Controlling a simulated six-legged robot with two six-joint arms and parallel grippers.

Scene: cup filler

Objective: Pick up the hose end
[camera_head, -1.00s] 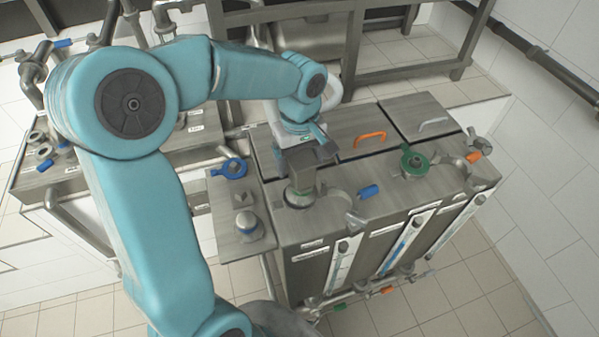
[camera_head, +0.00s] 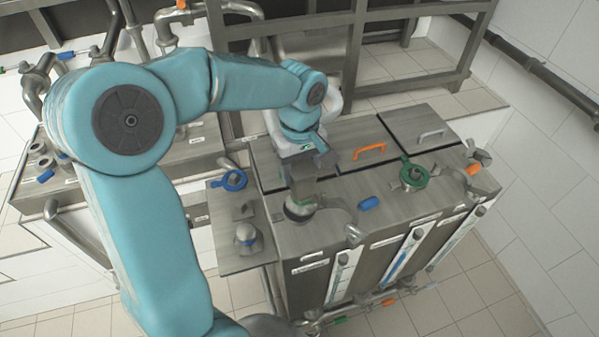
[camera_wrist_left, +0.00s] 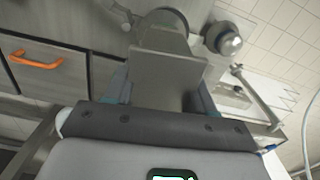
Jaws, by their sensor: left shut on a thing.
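My left gripper (camera_head: 303,193) points down over the near left corner of the metal tank. It is shut on a grey metal piece, which I take to be the hose end (camera_head: 300,208); the jaws hide much of it. In the left wrist view the grey piece (camera_wrist_left: 172,68) sits between the two fingers of the left gripper (camera_wrist_left: 165,92). A dark round seat is around or just under its lower end; I cannot tell whether they touch. My right gripper is not in view.
A domed fitting (camera_head: 248,238) and blue ring valve (camera_head: 233,180) stand on the left side plate.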

